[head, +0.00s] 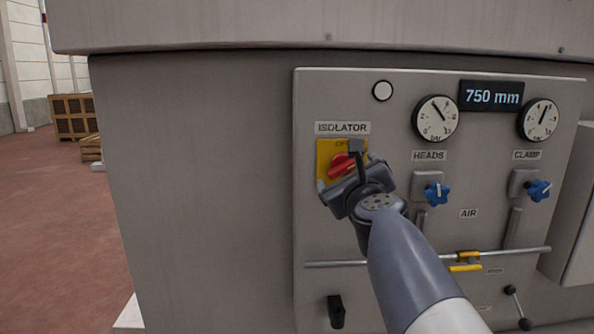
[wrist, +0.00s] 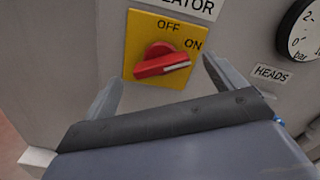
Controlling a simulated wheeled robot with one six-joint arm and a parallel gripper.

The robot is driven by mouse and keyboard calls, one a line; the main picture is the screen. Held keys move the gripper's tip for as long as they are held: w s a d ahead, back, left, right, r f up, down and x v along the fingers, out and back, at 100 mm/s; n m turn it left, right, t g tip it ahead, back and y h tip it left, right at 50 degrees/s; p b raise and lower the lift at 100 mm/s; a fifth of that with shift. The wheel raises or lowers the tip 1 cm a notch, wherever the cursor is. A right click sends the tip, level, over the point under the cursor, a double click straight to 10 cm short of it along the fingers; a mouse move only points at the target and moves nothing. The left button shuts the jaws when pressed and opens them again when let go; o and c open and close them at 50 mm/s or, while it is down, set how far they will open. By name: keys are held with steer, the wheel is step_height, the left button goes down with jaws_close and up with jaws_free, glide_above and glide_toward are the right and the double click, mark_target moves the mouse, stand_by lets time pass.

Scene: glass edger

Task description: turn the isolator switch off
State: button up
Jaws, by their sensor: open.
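The isolator switch is a red rotary handle (head: 342,164) on a yellow plate (head: 322,150) under an ISOLATOR label. In the wrist view the red handle (wrist: 163,62) lies nearly level, with its white-marked end at the right, tilted slightly up. OFF is printed at the top of the yellow plate (wrist: 140,30) and ON at the upper right. My gripper (head: 340,170) is in front of the switch and partly hides it in the head view. In the wrist view my gripper (wrist: 160,78) is open, one finger on each side of the handle, with nothing between them clearly touched.
Right of the switch are two dial gauges (head: 436,118), blue knobs (head: 437,194) and a 750 mm display (head: 491,96). A pipe with a yellow lever (head: 465,268) runs below. A black handle (head: 336,311) sits low on the panel. Open floor lies left, with wooden crates (head: 74,116) behind.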

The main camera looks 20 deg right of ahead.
mark_target(343, 170)
steer(key=shift+x, duration=2.35)
steer(key=c, duration=1)
steer(key=shift+o, duration=0.2)
steer(key=shift+n, duration=0.4)
steer(key=n, duration=0.3)
steer(key=n+b, duration=0.1)
steer(key=n, duration=0.1)
steer(key=shift+a+f+n, duration=0.1)
steer(key=shift+f+n, duration=0.05)
steer(key=shift+n, duration=0.25)
steer(key=n+b, duration=0.1)
steer(key=n, duration=0.4)
steer(key=shift+f, duration=0.1)
steer(key=shift+n, duration=0.3)
